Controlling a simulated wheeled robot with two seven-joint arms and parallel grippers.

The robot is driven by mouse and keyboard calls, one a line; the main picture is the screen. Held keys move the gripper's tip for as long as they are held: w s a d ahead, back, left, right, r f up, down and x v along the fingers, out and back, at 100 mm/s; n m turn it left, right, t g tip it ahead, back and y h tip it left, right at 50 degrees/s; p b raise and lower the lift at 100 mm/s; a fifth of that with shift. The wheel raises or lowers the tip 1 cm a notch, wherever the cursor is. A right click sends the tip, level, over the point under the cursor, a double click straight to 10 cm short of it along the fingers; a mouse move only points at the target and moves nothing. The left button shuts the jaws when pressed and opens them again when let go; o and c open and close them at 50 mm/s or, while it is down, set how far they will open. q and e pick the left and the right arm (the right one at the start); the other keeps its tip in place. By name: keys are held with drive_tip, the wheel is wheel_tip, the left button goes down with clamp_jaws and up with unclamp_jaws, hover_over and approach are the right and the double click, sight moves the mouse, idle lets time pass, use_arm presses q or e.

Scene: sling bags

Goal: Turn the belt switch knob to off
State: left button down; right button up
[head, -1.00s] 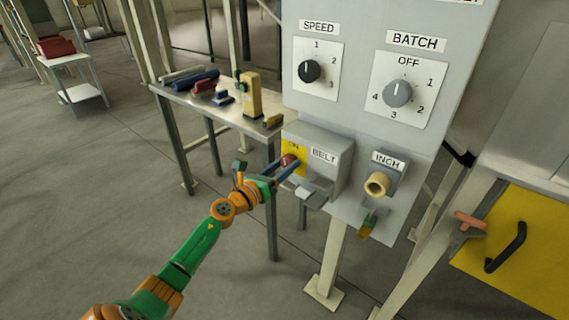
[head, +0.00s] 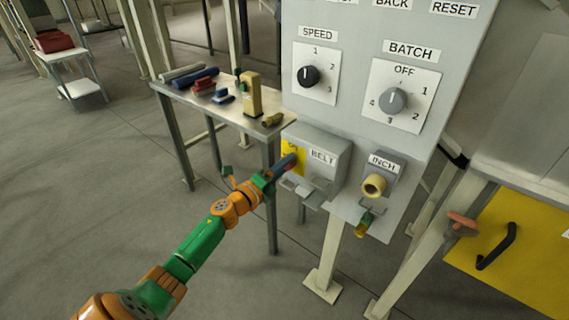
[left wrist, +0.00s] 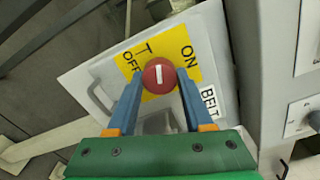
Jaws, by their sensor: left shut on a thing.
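The belt switch knob (left wrist: 159,75) is a round red knob with a white line, on a yellow plate (left wrist: 186,70) that reads ON and OFF. In the left wrist view the line runs nearly straight up and down, with OFF to its left and ON to its right. My left gripper (left wrist: 158,88) is shut on the knob, one blue finger on each side. In the head view the left gripper (head: 287,164) is at the left face of the grey BELT box (head: 335,145), and its fingers hide the knob. My right gripper is not in view.
The grey panel above carries a SPEED dial (head: 308,76) and a BATCH dial (head: 392,100). An INCH button (head: 374,185) sticks out right of the BELT box. A metal table (head: 240,120) with small items stands behind. Open floor lies to the left.

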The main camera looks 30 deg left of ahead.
use_arm(q)
drive_tip(key=shift+n+p, duration=0.45)
drive_tip(key=shift+n, duration=1.45)
drive_tip(key=shift+c, duration=1.5)
unclamp_jaws()
drive_tip(key=s, duration=0.7)
drive_tip(key=shift+a, duration=0.3)
